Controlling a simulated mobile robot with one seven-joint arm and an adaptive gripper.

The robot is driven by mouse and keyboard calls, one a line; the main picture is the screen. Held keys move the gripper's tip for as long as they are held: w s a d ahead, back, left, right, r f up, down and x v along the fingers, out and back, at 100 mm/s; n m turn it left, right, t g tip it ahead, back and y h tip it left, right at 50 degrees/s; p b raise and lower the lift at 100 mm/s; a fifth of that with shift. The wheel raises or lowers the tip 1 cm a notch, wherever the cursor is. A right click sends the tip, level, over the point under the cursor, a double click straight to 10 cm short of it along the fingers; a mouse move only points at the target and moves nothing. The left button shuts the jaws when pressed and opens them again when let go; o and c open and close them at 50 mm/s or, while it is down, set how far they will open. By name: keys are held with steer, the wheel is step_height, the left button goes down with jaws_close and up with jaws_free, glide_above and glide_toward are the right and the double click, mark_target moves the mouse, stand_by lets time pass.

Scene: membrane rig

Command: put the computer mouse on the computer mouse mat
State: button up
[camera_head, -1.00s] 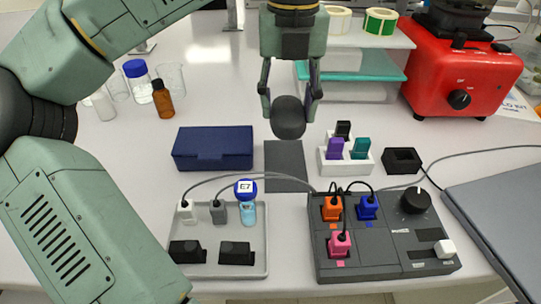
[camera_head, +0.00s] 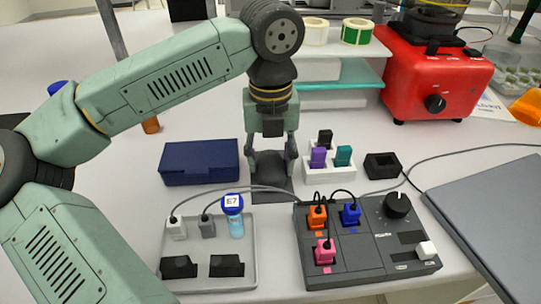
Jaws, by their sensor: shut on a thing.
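My gripper (camera_head: 271,178) points down over the dark grey mouse mat (camera_head: 274,197) and is shut on the dark computer mouse (camera_head: 270,168). The mouse sits between the two fingers, at or just above the mat. I cannot tell whether it touches the mat. The fingers and mouse cover the far part of the mat; its near edge shows.
A navy box (camera_head: 200,162) is close left of the mat. A white holder (camera_head: 328,171) with coloured plugs is close right. A grey tray (camera_head: 250,262) and a dark control box (camera_head: 369,262) with cables stand in front.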

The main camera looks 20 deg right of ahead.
mark_target(270, 161)
steer(key=shift+f, duration=0.2)
steer(key=o, duration=1.2)
step_height(270, 161, up, 12)
steer(key=shift+r+b, duration=0.2)
steer(key=shift+b, duration=0.4)
